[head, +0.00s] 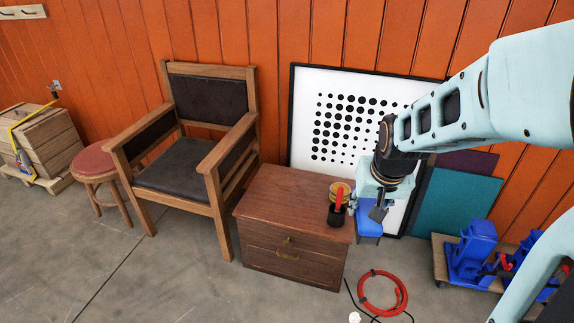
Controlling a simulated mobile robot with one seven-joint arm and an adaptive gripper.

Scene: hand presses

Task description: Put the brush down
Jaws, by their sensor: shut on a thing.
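My gripper (366,209) points down at the right edge of the brown wooden cabinet (290,200). It is shut on a blue block-like thing with a grey lower part, which looks like the brush (369,224). The brush shows just past the cabinet's right front corner and seems to be above the floor. Whether it touches the cabinet is unclear. My gripper's fingers hide its upper part.
A red-handled tool with a black lower end (337,215) and a yellow round thing (341,188) are on the cabinet close left of my gripper. The cabinet's left top is clear. An armchair (190,178) stands left; a red coil (401,296) lies on the floor.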

